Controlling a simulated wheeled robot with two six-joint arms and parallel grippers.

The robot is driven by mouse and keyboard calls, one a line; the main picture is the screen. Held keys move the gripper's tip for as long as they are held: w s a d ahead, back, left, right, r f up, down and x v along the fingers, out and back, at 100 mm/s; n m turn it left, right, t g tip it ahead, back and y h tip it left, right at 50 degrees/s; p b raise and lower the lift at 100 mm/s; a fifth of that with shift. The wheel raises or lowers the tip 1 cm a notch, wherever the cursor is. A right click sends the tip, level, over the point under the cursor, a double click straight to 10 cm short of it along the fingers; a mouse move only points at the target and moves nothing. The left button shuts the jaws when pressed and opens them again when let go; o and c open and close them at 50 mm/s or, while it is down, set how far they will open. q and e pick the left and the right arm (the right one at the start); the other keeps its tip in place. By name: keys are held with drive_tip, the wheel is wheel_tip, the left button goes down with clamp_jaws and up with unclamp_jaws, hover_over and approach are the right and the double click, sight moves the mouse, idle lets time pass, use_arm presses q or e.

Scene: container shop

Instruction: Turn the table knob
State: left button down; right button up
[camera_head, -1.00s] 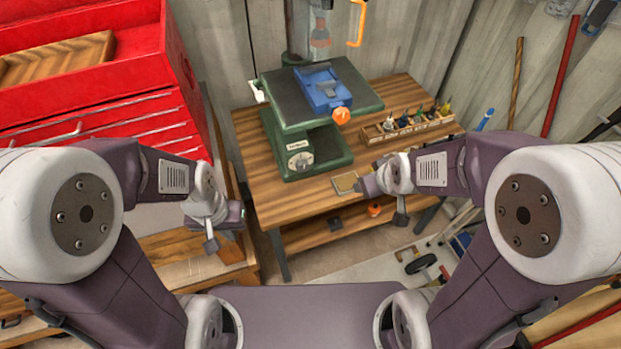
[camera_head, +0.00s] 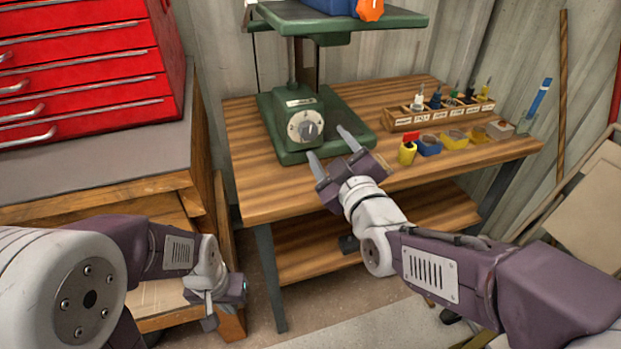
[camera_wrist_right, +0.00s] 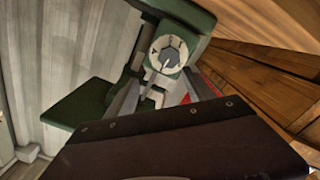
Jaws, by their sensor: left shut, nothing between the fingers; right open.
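The table knob (camera_head: 305,127) is a round grey-white dial on the front of the green drill press base (camera_head: 345,145), which stands on the wooden workbench. It also shows in the right wrist view (camera_wrist_right: 168,54), beyond the fingers. My right gripper (camera_head: 329,146) is open, its two fingers spread and pointing toward the knob. It is just in front of the knob and to its right, apart from it in the head view. My left gripper (camera_head: 208,312) hangs low at the left, away from the workbench, shut and empty.
The workbench (camera_head: 262,185) holds a labelled wooden rack (camera_head: 432,117) of small tools and several small coloured bins (camera_head: 428,146) right of the press. The green press table (camera_head: 400,18) overhangs the base. A red drawer cabinet (camera_head: 85,70) stands at the left.

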sight(309, 133)
drive_tip(key=w+a, duration=0.1)
drive_tip(key=w, duration=0.1)
drive_tip(key=w+a+f+b, duration=0.1)
drive_tip(key=w, duration=0.1)
drive_tip(key=w+a+f+b, duration=0.1)
drive_tip(key=w, duration=0.2)
drive_tip(key=shift+a+f, duration=0.1)
drive_tip(key=shift+a, duration=0.15)
drive_tip(key=shift+w+a+b, duration=0.15)
drive_tip(key=shift+w+b, duration=0.15)
drive_tip(key=shift+w, duration=0.3)
clamp_jaws()
use_arm(q)
wheel_tip(309, 133, down, 5)
drive_tip(key=shift+r, duration=0.15)
